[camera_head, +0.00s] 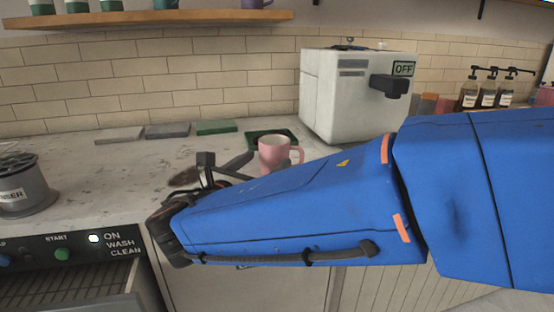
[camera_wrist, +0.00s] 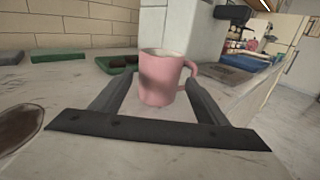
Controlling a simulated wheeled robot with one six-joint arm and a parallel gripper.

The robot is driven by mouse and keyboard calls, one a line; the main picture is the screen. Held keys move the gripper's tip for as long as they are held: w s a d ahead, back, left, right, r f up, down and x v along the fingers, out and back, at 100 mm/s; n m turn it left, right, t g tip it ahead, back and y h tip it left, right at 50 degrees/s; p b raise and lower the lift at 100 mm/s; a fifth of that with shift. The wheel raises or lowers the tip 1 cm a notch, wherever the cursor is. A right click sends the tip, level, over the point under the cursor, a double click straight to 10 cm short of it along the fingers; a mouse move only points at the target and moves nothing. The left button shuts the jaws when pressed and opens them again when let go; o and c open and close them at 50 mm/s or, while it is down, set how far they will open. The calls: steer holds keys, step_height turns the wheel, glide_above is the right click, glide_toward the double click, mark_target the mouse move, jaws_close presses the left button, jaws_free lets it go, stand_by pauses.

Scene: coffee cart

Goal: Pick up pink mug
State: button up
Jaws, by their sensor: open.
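The pink mug (camera_head: 273,153) stands upright on the pale counter in the head view, in front of the white machine, with its handle to the right. My gripper (camera_head: 228,165) is open close to the mug; my blue arm covers the counter in front of it. In the wrist view the mug (camera_wrist: 158,80) shows between the two fingers of my gripper (camera_wrist: 153,88), with its handle toward the right finger. I cannot tell whether either finger touches it.
The white machine (camera_head: 345,95) marked OFF stands just behind the mug. A dark green tray (camera_head: 262,136) lies behind the mug. Flat grey and green slabs (camera_head: 168,131) lie along the wall. A grey canister (camera_head: 25,185) stands at the left. The counter (camera_head: 110,165) between is mostly clear.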

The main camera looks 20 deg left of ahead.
steer(key=shift+w+d, duration=0.2)
steer(key=shift+w, duration=1.25)
steer(key=shift+w+d, duration=0.15)
steer(key=shift+w, duration=1.25)
steer(key=c, duration=1)
steer(key=shift+c, duration=0.2)
